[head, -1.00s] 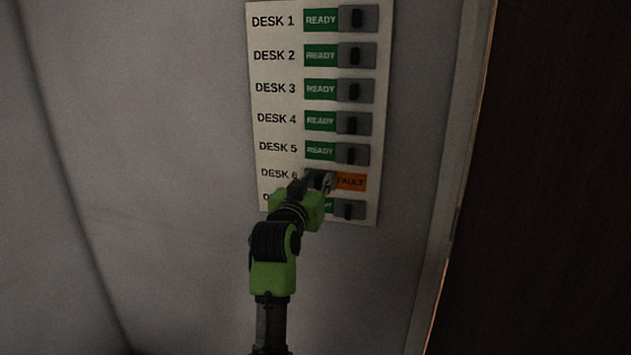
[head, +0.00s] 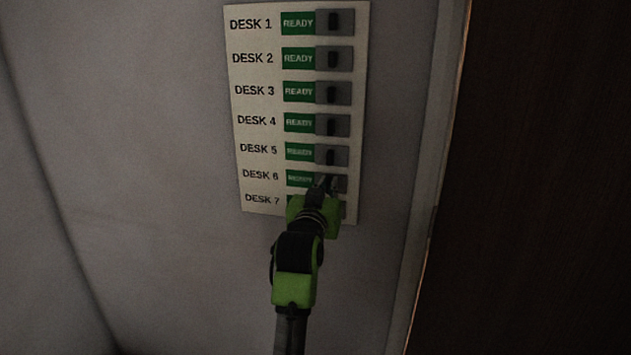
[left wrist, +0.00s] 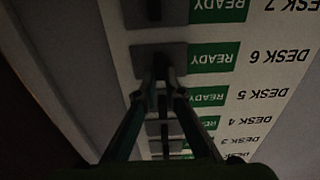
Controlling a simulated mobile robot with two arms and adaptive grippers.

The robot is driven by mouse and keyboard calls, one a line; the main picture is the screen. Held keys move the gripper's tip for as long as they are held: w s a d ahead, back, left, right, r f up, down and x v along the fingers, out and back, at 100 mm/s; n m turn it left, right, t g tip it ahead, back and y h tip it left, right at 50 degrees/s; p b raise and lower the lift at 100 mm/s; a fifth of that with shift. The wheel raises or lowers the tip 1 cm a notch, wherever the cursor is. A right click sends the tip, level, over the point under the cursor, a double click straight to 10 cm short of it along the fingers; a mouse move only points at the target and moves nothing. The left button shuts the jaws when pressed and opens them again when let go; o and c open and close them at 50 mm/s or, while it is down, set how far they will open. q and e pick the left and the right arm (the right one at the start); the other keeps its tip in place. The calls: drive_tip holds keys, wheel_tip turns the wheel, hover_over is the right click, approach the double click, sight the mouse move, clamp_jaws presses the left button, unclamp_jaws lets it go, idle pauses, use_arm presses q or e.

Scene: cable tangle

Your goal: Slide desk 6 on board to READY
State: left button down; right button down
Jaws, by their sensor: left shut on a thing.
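The white board (head: 262,130) hangs on the wall with rows labelled DESK 1 to DESK 7. In the desk 6 row the green READY label (head: 300,178) shows, and the grey desk 6 slider (head: 341,185) sits at the right of it. My left gripper (head: 327,186) is at that slider, shut on its dark knob. In the left wrist view, upside down, the fingers (left wrist: 162,86) meet at the desk 6 slider (left wrist: 148,57), with the green READY label (left wrist: 213,56) beside it. The right gripper is not in view. My left gripper partly hides the desk 7 row.
The sliders of desks 1 to 5, such as the desk 5 slider (head: 332,156), all sit right with READY showing. A pale frame edge (head: 425,170) and a dark brown panel (head: 530,180) stand to the right. The wall left of the board is bare.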

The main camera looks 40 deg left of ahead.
use_arm(q)
drive_tip(key=shift+f, duration=0.1)
drive_tip(key=shift+w+d, duration=0.1)
drive_tip(key=shift+d, duration=0.05)
drive_tip(key=c, duration=2.3)
unclamp_jaws()
drive_tip(key=shift+d, duration=0.1)
drive_tip(key=shift+c, duration=0.2)
drive_tip(key=shift+o, duration=1)
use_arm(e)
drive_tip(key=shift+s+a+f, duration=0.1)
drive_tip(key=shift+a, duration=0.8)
use_arm(q)
drive_tip(key=v, duration=1.2)
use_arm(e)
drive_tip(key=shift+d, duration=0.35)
